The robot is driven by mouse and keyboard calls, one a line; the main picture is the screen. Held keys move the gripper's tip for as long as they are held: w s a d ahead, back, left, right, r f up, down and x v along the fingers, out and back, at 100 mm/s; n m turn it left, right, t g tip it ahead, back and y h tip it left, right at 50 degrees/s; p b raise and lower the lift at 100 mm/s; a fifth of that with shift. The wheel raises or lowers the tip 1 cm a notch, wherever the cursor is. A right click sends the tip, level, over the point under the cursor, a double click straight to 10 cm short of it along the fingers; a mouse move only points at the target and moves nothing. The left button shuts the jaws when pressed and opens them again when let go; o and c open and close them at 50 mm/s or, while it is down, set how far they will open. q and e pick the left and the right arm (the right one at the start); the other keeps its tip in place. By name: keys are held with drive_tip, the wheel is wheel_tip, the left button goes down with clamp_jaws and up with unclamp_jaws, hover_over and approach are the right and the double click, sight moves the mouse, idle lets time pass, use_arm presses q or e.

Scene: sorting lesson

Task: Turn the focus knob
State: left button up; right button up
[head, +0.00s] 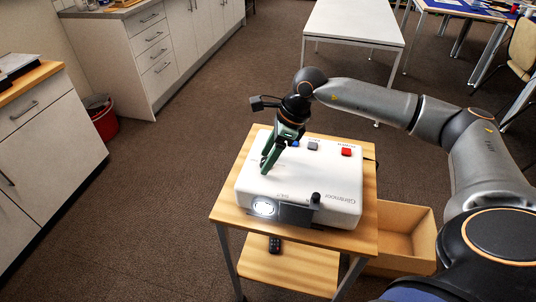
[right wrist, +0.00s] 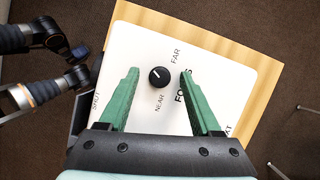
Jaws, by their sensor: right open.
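A white projector (head: 325,178) stands on a small wooden-topped cart (head: 228,212), its lens (head: 264,207) glowing at the front. In the right wrist view, the round black focus knob (right wrist: 160,76) with a white pointer line sits on the projector's white top (right wrist: 150,40), between the words NEAR and FAR. My right gripper (head: 266,170) is open over the left part of the projector. Its green fingers (right wrist: 160,72) appear on either side of the knob, with gaps; their height around it is unclear. In the head view my gripper seems to hide the knob. My left gripper is not in view.
A red button (head: 346,152) and a grey button (head: 313,146) are on the projector's top. A dark upright handle (head: 315,198) stands at its front. A remote (head: 275,244) lies on the lower shelf. An open cardboard box (head: 405,228) is right of the cart.

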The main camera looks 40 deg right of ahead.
drive_tip(key=shift+c, duration=0.4)
clamp_jaws()
